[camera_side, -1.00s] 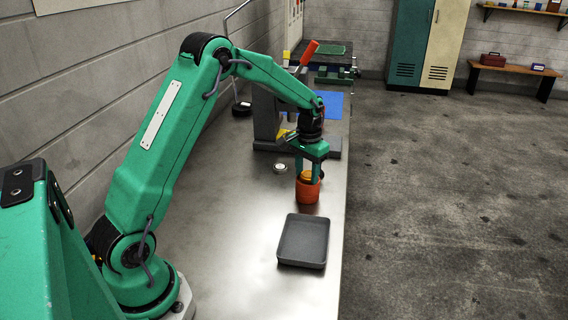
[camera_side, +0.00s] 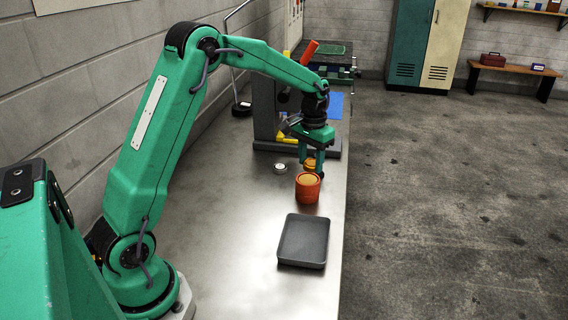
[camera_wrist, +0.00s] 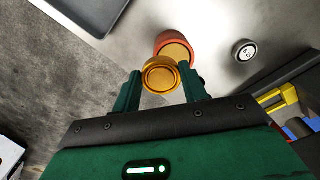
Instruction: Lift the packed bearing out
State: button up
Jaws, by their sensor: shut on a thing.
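My gripper (camera_side: 312,168) is shut on the packed bearing, a golden-yellow ring-shaped piece (camera_side: 310,162). The bearing also shows in the wrist view (camera_wrist: 161,76), between the two green fingers. In the side view it is held above and behind an orange-red cup (camera_side: 307,189). The cup stands upright on the bench, with a tan surface inside it. In the wrist view the cup (camera_wrist: 172,38) lies just beyond the bearing, partly covered by it.
An empty dark grey tray (camera_side: 303,241) lies on the metal bench in front of the cup. A small round white-topped gauge (camera_side: 280,168) sits left of the cup. A dark press with a red-handled lever (camera_side: 265,115) stands behind my gripper. The bench left of the tray is clear.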

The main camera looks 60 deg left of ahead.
jog(key=s+d+r, duration=0.2)
jog(key=d+r, duration=0.3)
jog(key=d, duration=0.4)
jog(key=shift+s+r, duration=0.3)
jog(key=shift+r, duration=0.05)
jog(key=shift+d, duration=0.1)
